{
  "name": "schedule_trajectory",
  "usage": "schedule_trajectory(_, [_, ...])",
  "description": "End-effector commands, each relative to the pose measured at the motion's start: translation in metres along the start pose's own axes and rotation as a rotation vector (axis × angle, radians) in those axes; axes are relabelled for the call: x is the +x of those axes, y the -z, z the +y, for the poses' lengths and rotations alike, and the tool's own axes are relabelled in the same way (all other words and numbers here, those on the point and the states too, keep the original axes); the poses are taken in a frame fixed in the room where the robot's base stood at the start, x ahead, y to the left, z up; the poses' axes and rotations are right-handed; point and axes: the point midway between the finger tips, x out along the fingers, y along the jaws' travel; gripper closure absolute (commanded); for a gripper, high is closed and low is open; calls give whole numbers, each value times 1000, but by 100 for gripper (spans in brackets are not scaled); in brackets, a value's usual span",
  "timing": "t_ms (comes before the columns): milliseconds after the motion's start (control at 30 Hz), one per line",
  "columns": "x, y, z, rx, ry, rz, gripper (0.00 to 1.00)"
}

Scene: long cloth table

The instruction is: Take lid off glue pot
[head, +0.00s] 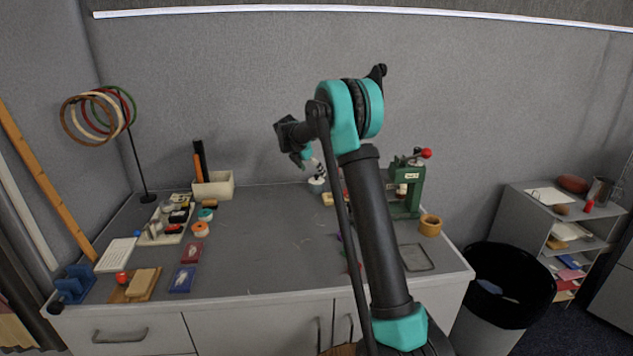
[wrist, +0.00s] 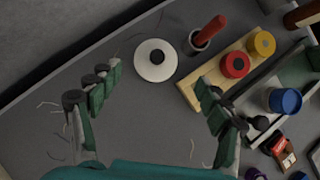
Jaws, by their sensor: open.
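A round white pot with a white lid and a black knob, which looks like the glue pot (wrist: 154,68), stands upright on the grey table in the wrist view. The lid (wrist: 140,57) sits on it, with the knob (wrist: 157,57) at its middle. My gripper (wrist: 157,98) is open and empty, its two green and black fingers wide apart. The pot shows beyond and between the fingertips, apart from both. In the head view a small white pot (head: 317,183) stands near the table's back edge, just below my gripper (head: 317,166). The pot's side is mostly hidden from above.
Right of the pot are a cup with a red handle (wrist: 209,32), a wooden block (wrist: 203,82) with red and yellow jars, and a blue jar (wrist: 284,101). A green press (head: 407,190) stands behind my arm. The table's middle (head: 265,240) is clear.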

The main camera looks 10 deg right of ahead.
Motion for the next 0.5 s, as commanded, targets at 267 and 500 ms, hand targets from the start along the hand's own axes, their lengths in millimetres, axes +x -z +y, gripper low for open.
schedule_trajectory(267, [38, -3, 6, 0, 0, 0, 23])
schedule_trajectory(500, [45, -3, 6, 0, 0, 0, 23])
